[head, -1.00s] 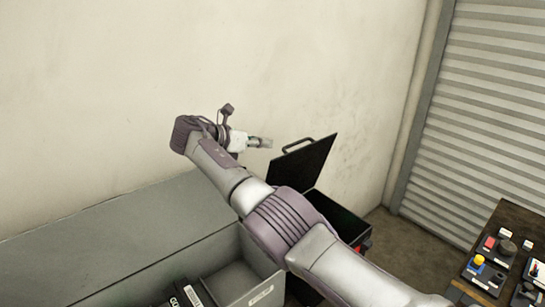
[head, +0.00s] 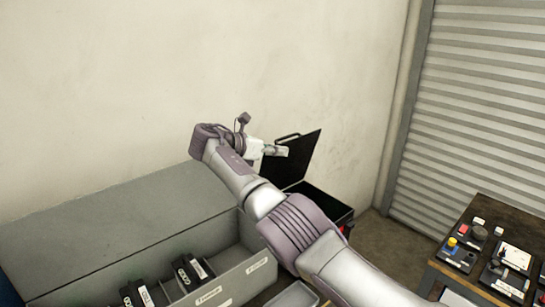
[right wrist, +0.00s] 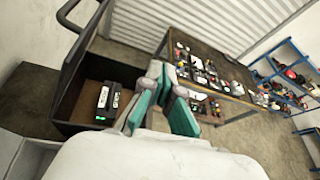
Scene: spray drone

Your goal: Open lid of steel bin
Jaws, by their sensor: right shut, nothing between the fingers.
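The dark steel bin (head: 333,206) stands beyond the grey bench, near the wall. Its lid (head: 302,160) is raised and tilted up, with a bar handle (head: 287,136) along the top edge. In the right wrist view the bin (right wrist: 66,98) is open at the left, and the lid handle (right wrist: 70,14) shows at the upper left. My right gripper (head: 284,151) is shut and empty, overlapping the lid in the head view; I cannot tell if it touches. Its teal-padded fingers also show in the right wrist view (right wrist: 163,76). My left gripper is out of view.
A grey bench (head: 120,222) with compartments holding black labelled items runs along the wall at left. A black item with a white label (right wrist: 103,98) lies in the bin. A work table (head: 456,278) with small parts stands at right. Bare floor lies between bin and table.

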